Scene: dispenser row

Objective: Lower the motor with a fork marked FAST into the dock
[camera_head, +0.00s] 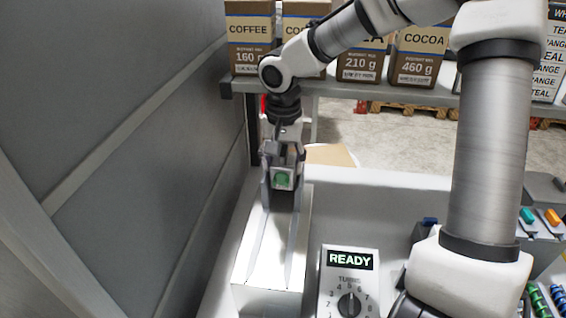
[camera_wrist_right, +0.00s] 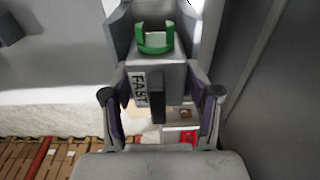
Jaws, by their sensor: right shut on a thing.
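The motor (camera_wrist_right: 172,78) is a grey block with a FAST label on its side and a green fork (camera_wrist_right: 155,40) at one end, in the right wrist view. My right gripper (camera_wrist_right: 160,65) is shut on it, with a finger on each side. In the head view my right gripper (camera_head: 282,168) points down at centre left, and the motor's green part (camera_head: 282,180) shows between its fingers. Below it in the picture is a pale box (camera_head: 262,273) with two long thin grey strips, likely the dock. I cannot tell whether the motor touches it. My left gripper is not in view.
A panel with a READY display (camera_head: 349,258) and a numbered dial (camera_head: 349,303) stands right of the pale box. A grey wall (camera_head: 120,150) is close on the left. A shelf with COFFEE (camera_head: 249,45) and COCOA (camera_head: 415,55) packs is behind. Coloured parts (camera_head: 540,300) lie at right.

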